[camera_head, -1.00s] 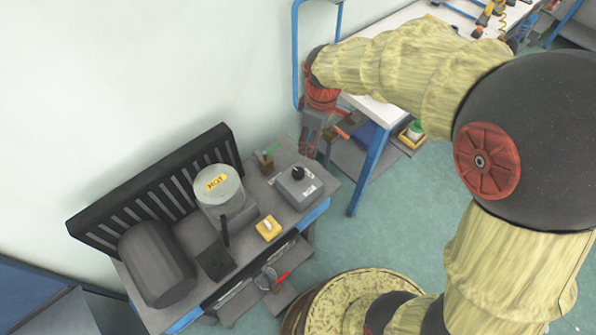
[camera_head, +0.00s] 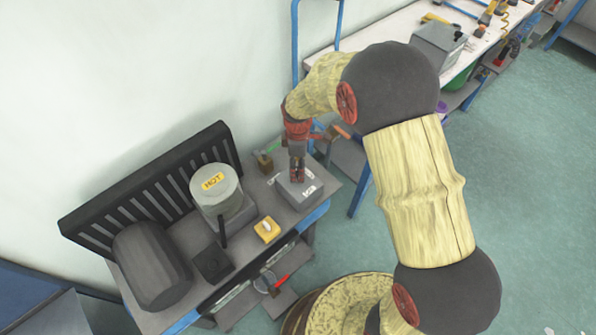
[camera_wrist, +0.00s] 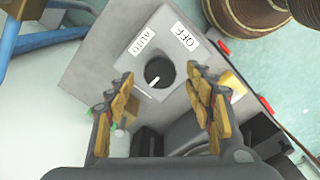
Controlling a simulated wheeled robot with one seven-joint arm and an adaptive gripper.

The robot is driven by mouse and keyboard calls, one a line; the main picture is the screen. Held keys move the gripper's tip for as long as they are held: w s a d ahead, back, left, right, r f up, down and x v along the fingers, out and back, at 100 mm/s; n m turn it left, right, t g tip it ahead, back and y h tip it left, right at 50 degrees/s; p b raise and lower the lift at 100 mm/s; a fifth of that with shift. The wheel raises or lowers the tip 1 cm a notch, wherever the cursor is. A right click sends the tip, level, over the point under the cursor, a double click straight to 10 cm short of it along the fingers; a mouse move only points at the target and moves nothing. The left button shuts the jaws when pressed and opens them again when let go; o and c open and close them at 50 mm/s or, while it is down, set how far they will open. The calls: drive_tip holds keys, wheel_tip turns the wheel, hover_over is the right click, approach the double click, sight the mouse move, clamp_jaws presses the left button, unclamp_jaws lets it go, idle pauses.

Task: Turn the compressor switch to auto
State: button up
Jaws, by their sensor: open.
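The compressor switch is a dark round knob (camera_wrist: 158,72) on a grey box (camera_head: 302,194), with a short white mark toward its lower left in the wrist view. The box carries an AUTO label (camera_wrist: 143,43) at the upper left of the knob and an OFF label (camera_wrist: 185,37) at its upper right. My gripper (camera_head: 297,180) is above the box, pointing down. In the wrist view my gripper (camera_wrist: 160,77) is open, one finger on each side of the knob. Nothing is held. Contact with the knob cannot be told. In the head view my gripper hides the knob.
The box stands at the right end of a grey bench. A yellow block (camera_head: 266,229), a canister marked HOT (camera_head: 215,190) and a dark cylinder (camera_head: 151,265) stand farther left. A small brown holder (camera_head: 264,162) is behind the box. A blue-legged table is at the right.

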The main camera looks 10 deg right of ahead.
wheel_tip(320, 180, down, 2)
drive_tip(key=shift+f, duration=0.15)
drive_tip(key=c, duration=0.3)
drive_tip(key=c, duration=0.8)
drive_tip(key=shift+c, duration=0.2)
